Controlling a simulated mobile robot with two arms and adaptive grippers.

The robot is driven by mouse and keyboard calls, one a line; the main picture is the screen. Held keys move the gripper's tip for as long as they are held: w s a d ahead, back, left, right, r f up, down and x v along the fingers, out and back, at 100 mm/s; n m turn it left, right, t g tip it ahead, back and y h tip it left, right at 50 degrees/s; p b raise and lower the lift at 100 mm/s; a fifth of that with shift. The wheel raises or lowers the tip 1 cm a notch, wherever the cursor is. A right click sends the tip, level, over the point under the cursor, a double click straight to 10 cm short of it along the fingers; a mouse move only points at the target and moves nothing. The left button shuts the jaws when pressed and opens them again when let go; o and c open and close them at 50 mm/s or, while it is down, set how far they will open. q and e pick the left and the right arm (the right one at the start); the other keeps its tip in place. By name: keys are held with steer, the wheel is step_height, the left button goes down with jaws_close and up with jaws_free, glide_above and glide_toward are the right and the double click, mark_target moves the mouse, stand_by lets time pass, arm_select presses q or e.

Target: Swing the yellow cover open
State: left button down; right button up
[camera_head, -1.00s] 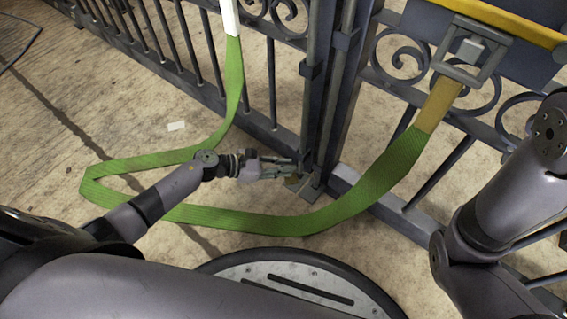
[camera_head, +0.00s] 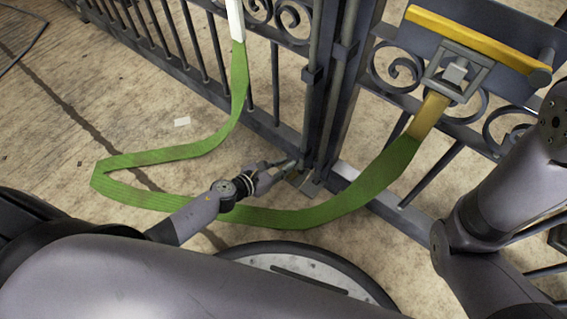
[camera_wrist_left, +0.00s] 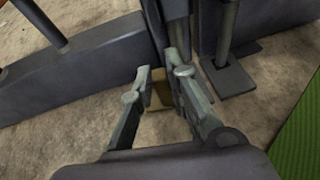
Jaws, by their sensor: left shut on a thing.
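A long yellow bar (camera_head: 475,42) lies along a dark slanted panel on the gate at upper right in the head view. A small dull yellow-brown piece (camera_head: 300,178) lies at the foot of the gate posts. It also shows between the fingers in the left wrist view (camera_wrist_left: 160,92). My left gripper (camera_head: 290,164) is low at the gate's foot, well away from the bar. In the left wrist view my left gripper (camera_wrist_left: 165,74) has its fingers around a dark part at the post's foot; the exact contact is unclear. My right gripper is out of view.
A green strap (camera_head: 330,208) runs from a grey buckle (camera_head: 458,72) on the gate, loops across the floor past my left arm, and rises to a white end (camera_head: 235,20). Dark iron gate bars (camera_head: 200,45) stand ahead. Bare floor (camera_head: 90,110) is free at left.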

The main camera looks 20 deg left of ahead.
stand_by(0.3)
arm_select(q)
steer(key=c, duration=1.6)
jaws_free()
steer(key=shift+o, duration=0.2)
steer(key=v, duration=1.2)
steer(key=shift+s+a+f, duration=0.1)
